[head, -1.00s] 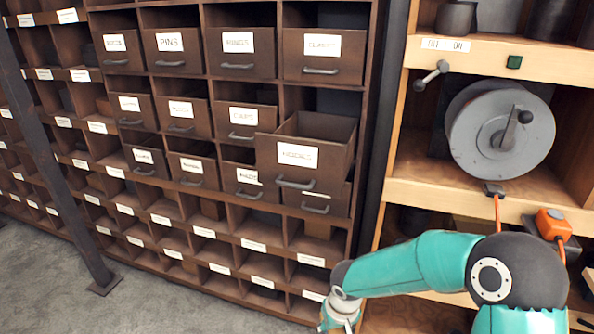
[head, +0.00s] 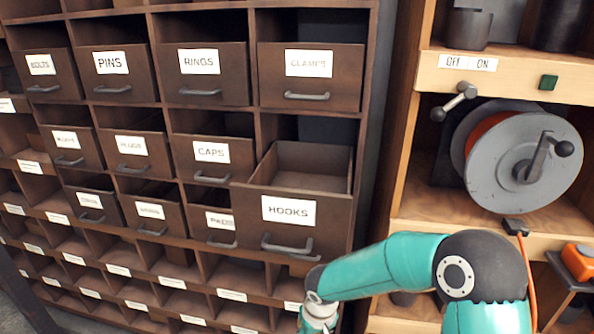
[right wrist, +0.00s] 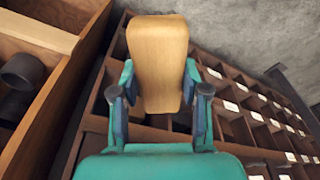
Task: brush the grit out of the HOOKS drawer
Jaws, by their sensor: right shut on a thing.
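The HOOKS drawer (head: 260,205) is pulled out of the brown cabinet, its open top facing up, in the middle of the head view. Its inside shows in part; I cannot make out any grit there. My right arm comes in from the lower right, below and right of the drawer. In the right wrist view my right gripper (right wrist: 158,85) is shut on a pale wooden block, which looks like the brush (right wrist: 158,50). Any bristles are hidden. My left gripper is in neither current view.
Labelled drawers such as CLAMPS (head: 308,85), RINGS (head: 203,85) and CAPS (head: 212,172) surround it, with open cubbies below. To the right, a wooden shelf holds a grey reel (head: 540,165) with a crank and an orange item (head: 580,262). A dark post stands at the lower left.

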